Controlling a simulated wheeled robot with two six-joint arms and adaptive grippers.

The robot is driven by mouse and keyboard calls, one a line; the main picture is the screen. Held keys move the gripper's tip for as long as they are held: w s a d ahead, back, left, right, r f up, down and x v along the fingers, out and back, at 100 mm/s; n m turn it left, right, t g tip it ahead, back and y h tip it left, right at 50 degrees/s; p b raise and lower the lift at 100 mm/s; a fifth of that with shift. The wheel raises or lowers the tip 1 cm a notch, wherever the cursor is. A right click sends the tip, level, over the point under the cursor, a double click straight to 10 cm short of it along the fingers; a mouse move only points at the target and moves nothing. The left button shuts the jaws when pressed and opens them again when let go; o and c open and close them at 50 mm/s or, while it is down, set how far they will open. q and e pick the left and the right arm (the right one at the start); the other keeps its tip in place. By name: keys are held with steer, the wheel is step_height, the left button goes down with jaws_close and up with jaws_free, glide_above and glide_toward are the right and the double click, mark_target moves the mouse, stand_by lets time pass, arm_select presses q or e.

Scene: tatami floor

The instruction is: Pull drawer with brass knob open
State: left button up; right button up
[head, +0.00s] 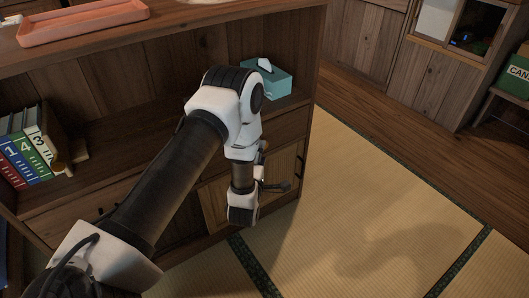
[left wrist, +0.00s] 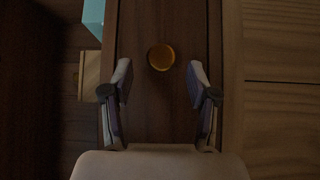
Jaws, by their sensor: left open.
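The brass knob (left wrist: 161,57) is round and golden and shows in the left wrist view on a dark wooden drawer front (left wrist: 146,25). My left gripper (left wrist: 160,72) is open, with one finger on either side of the knob's line and nothing held. The knob lies just beyond the fingertips' midpoint; I cannot tell whether they reach around it. In the head view the drawer front (head: 288,128) sits in the low cabinet and looks closed. My left arm covers part of it, and the left gripper (head: 275,187) is mostly hidden behind the wrist. My right gripper is not in view.
A teal tissue box (head: 268,80) stands on the shelf above the drawer. Numbered binders (head: 28,150) stand on the left of that shelf, and a pink tray (head: 82,20) lies on the cabinet top. Tatami floor (head: 370,205) to the right is clear.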

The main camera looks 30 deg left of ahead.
mark_target(277, 131)
arm_select(q)
steer(key=b+x, duration=0.1)
steer(key=x, duration=0.3)
steer(key=shift+w+f, duration=0.15)
steer(key=shift+w+a, duration=0.1)
steer(key=shift+w, duration=0.05)
jaws_close()
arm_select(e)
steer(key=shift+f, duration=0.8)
